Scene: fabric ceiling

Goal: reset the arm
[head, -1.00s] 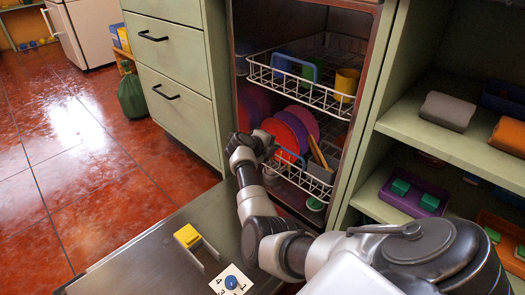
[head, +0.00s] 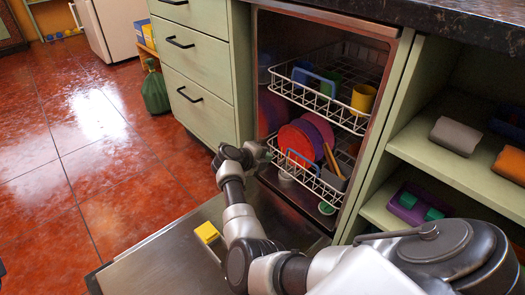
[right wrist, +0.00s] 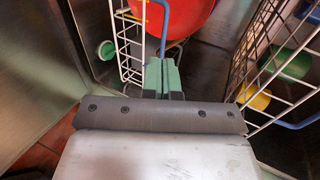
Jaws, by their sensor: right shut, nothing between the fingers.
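My right gripper (head: 262,155) is at the front of the open dishwasher, by the lower rack (head: 310,182). The right wrist view shows its green fingers (right wrist: 162,76) shut together with nothing between them. A red plate (right wrist: 185,14) is just beyond the fingertips there; I cannot tell the exact gap. In the head view the red plate (head: 292,145) and a purple plate (head: 318,129) stand in the lower rack. My right arm hides part of the open door. My left gripper is not in view.
The upper rack (head: 345,118) holds a yellow cup (head: 363,98) and other coloured dishes. The open door (head: 150,262) lies low in front, with a yellow piece (head: 207,232) on it. Drawers (head: 200,70) stand left, shelves (head: 460,160) right.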

